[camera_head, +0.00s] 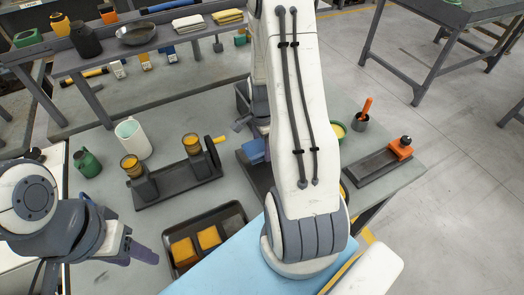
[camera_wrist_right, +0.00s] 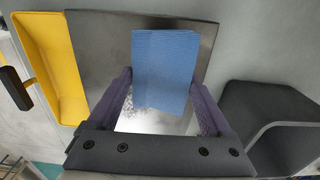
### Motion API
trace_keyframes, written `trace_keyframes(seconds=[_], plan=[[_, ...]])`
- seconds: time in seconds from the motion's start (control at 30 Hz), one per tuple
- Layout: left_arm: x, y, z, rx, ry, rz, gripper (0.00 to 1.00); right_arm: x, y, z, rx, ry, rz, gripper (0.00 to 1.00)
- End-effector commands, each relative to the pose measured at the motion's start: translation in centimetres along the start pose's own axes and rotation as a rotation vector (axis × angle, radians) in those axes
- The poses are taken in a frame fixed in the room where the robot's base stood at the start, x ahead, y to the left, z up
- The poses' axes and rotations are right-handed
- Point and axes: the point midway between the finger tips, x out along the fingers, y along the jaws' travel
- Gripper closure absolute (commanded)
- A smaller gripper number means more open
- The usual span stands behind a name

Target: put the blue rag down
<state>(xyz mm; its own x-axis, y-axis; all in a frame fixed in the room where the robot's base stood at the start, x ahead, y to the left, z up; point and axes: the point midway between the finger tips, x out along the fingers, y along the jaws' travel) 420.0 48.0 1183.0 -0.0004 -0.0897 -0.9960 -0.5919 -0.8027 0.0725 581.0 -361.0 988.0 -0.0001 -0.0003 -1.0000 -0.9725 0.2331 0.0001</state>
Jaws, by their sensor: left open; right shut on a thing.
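The blue rag (camera_wrist_right: 166,65) is folded and held between the purple fingers of my right gripper (camera_wrist_right: 168,105), which is shut on it. In the wrist view it hangs over a dark grey plate (camera_wrist_right: 95,45) with a shiny patch; I cannot tell whether it touches it. In the head view a bit of the rag (camera_head: 254,151) shows left of my right arm, which hides the rest. My left gripper (camera_head: 145,254) is open and empty, at the lower left, beside the tray with orange blocks.
A dark tray (camera_head: 236,212) holds orange blocks (camera_head: 209,237).

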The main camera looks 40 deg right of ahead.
Motion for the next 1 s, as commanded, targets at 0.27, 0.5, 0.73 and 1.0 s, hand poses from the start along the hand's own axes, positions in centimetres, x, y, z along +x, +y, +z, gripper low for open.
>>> trace_keyframes(seconds=[0.27, 0.5, 0.73, 1.0], plan=[[-1.3, 0.1, -0.1, 0.002, 0.0, 0.0, 0.5, 3.1, 0.0, 0.0, 0.001, -0.001, 0.004, 0.77], [-1.3, 0.1, -0.1, 0.002, 0.0, 0.0, 0.5, 4.1, 0.0, 0.0, 0.001, 0.0, 0.0, 0.77], [-1.0, 0.1, -0.1, 0.002, 0.0, 0.0, 0.5, 4.4, 0.0, 0.0, 0.001, 0.0, 0.001, 0.77], [-0.3, 0.0, 0.0, 0.001, 0.0, 0.0, 0.5, 5.4, 0.0, 0.0, 0.001, 0.0, 0.001, 0.77]])
